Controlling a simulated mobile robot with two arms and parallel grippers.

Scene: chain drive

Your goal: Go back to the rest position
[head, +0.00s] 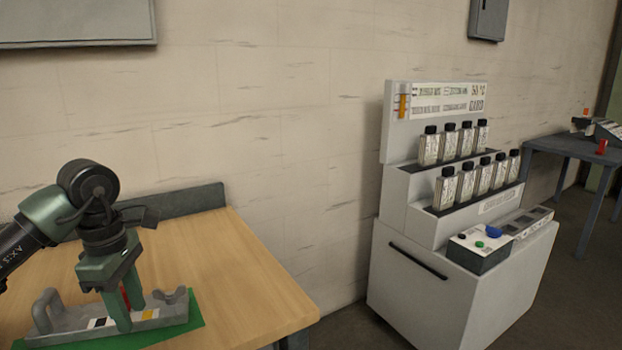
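My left gripper (127,318) comes in from the left and points down over a grey fixture (68,322) on a green mat (190,330). Its two green fingers stand apart, with their tips low at the fixture's middle. A narrow red thing (125,298) shows between the fingers; I cannot tell whether they touch it. The fixture has a raised loop at its left end, a curved rest at its right end, and black, white and yellow marks on its front. My fingers hide part of it. My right gripper is not in view.
The fixture is on a wooden table (235,285) with a grey back ledge (185,200). The table's right part is clear. A white cabinet (410,290) with several bottles and a button box (480,250) stands to the right. A dark side table (570,148) is far right.

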